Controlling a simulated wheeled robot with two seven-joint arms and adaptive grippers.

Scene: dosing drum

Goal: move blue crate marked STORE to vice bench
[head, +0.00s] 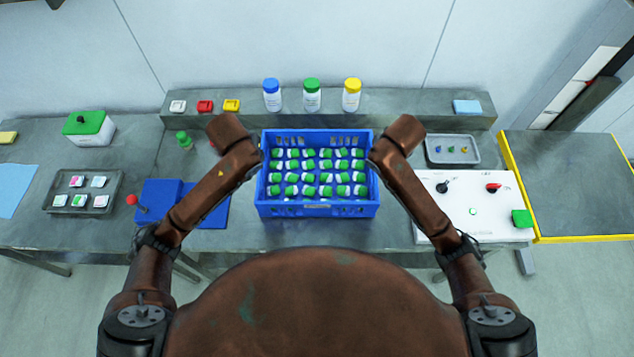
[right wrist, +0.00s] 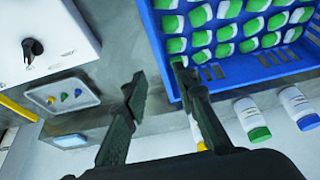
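The blue crate (head: 317,211) stands on the grey bench in front of me, filled with rows of green-capped white bottles. Its front label is too small to read. My left gripper (head: 262,157) is at the crate's left side; its fingers are mostly hidden by its wrist. My right gripper (head: 373,160) is at the right side. In the right wrist view my right gripper (right wrist: 158,80) has its fingers apart, one over the edge of the crate (right wrist: 255,68) and one outside it. No vice can be clearly identified.
Blue-, green- and yellow-capped bottles (head: 312,97) stand on the rear ledge. A white control panel (head: 465,220) and a small grey tray (head: 438,155) are right of the crate. A yellow-edged table (head: 570,185) at far right is bare. A blue device (head: 160,200) is at left.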

